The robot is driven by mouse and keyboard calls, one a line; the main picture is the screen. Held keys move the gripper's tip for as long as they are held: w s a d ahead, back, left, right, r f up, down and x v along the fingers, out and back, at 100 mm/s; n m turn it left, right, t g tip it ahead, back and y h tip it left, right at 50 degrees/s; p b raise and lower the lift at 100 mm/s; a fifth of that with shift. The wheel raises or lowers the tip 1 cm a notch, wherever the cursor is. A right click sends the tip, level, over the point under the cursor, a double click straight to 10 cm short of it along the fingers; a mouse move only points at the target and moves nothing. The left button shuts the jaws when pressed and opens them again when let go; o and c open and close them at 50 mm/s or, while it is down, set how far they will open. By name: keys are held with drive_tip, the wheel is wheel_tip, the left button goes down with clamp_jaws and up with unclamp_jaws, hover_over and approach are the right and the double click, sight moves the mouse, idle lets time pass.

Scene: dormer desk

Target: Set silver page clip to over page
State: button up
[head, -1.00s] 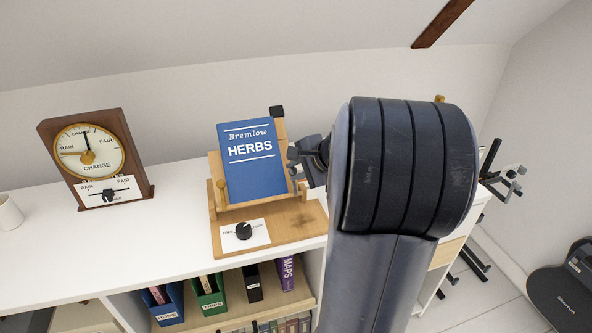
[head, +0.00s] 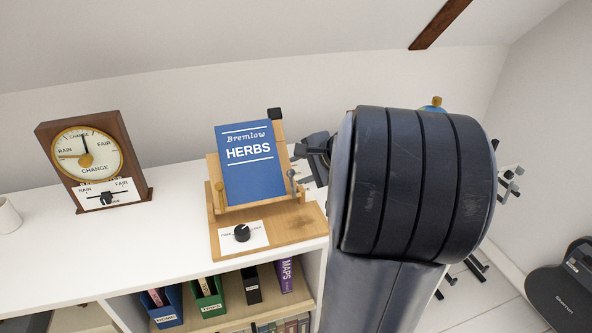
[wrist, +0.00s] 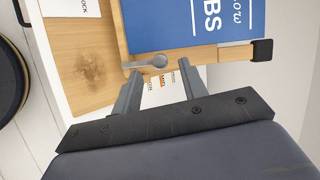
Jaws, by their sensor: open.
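The silver page clip (head: 291,175) stands at the right edge of the blue HERBS book (head: 250,165), on the wooden bookstand's ledge. In the wrist view the silver clip (wrist: 152,62) shows as a short lever with a round knob, beside the book's edge. A brass clip (head: 219,188) stands at the book's left edge. My gripper (head: 303,151) is to the right of the book. In the wrist view my gripper (wrist: 160,78) is open and empty, its two fingers apart just short of the silver knob. I cannot tell whether a finger touches it.
The bookstand's base (head: 290,222) carries a black dial (head: 242,233). A wooden barometer (head: 90,160) and a white cup (head: 8,216) stand to the left on the white top (head: 170,210). My arm hides the right part.

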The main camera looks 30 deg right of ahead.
sight(292, 173)
drive_tip(key=v, duration=0.7)
drive_tip(key=shift+s+r, duration=0.2)
drive_tip(key=shift+r, duration=0.05)
drive_tip(key=x, duration=1.1)
drive_tip(key=shift+a+n, duration=0.1)
drive_tip(key=shift+n, duration=0.2)
drive_tip(key=shift+s, duration=0.1)
